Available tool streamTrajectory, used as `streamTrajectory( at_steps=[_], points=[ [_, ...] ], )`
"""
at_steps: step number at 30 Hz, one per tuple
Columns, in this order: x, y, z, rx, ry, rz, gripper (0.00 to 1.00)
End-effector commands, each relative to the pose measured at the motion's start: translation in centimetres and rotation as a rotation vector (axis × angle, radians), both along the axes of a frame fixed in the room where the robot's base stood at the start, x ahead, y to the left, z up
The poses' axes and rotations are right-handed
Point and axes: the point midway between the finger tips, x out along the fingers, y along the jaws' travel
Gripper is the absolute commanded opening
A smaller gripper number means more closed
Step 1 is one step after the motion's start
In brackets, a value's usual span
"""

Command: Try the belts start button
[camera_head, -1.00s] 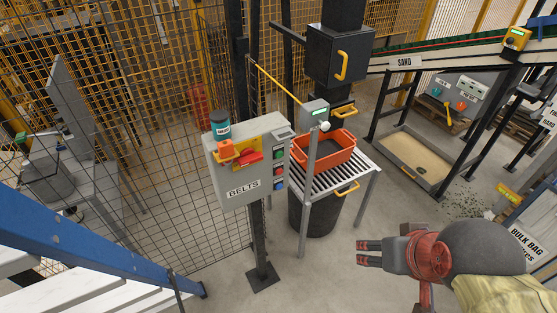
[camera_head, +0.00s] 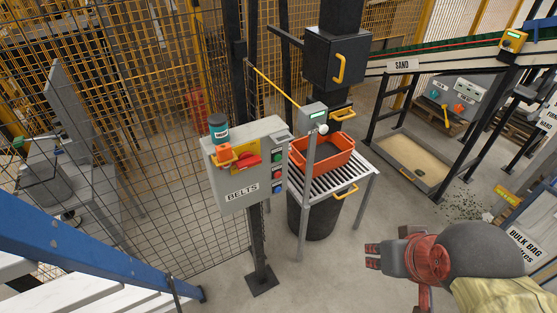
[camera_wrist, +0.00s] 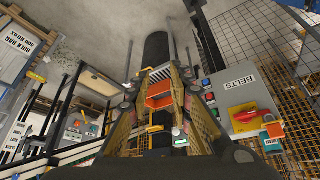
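The grey BELTS control box (camera_head: 232,190) is mounted on a dark post in the middle of the head view. Its right side has a column of buttons: green (camera_head: 277,156) at the top, red (camera_head: 277,173) below and blue (camera_head: 278,187) at the bottom. An orange padlock (camera_head: 224,152) hangs at the red and yellow switch (camera_head: 246,161) on its front. In the wrist view the box (camera_wrist: 238,93) is at the right, upside down. My gripper (camera_head: 372,256) is open and empty, right of the box and well apart from it. Its fingers (camera_wrist: 158,80) frame the wrist view.
A labelled tub (camera_head: 219,127) stands on the box. Mesh fencing is behind.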

Motion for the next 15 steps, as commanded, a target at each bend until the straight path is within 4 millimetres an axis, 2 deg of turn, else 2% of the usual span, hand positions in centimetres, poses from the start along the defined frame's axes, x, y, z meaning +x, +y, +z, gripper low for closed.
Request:
streamTrajectory(
  at_steps=[10,15],
  points=[
    [0.00,0.00,0.00,0.000,0.000,0.000,0.00],
    [0.00,0.00,0.00,0.000,0.000,0.000,0.00]
  ],
)
